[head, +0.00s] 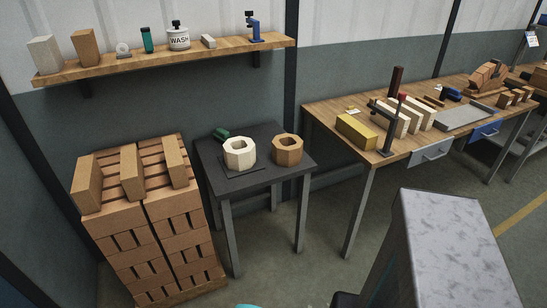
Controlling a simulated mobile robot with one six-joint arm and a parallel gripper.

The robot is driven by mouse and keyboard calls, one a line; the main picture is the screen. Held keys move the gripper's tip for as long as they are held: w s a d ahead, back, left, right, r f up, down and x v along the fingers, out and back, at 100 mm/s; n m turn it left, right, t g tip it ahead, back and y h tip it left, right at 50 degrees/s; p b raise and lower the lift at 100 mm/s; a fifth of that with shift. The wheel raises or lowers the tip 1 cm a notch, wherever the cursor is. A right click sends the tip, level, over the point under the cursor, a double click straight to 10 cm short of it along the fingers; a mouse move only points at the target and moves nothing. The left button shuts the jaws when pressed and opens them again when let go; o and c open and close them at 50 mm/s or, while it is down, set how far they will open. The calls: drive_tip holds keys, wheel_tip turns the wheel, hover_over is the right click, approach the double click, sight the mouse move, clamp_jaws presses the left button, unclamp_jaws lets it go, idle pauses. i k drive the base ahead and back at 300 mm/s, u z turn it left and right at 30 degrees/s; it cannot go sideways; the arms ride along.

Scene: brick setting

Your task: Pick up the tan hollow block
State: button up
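The tan hollow block (292,142) is a many-sided ring with a hole in its top. It stands upright on the right part of a small dark table (262,187). A cream hollow block (238,160) of similar shape stands to its left on a thin dark plate, apart from it. My gripper is not in view, and nothing holds the tan block.
A green object (220,133) lies behind the cream block. A stack of bricks (125,215) stands left of the table. A wooden workbench (325,112) stands right, a shelf (160,62) hangs above. A grey speckled upright form (440,235) fills the lower right.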

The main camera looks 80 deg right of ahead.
sight(286, 148)
drive_tip(key=u, duration=0.35)
drive_tip(key=k, duration=1.55)
drive_tip(key=z, duration=0.85)
drive_tip(key=i, duration=0.85)
drive_tip(key=z, duration=0.05)
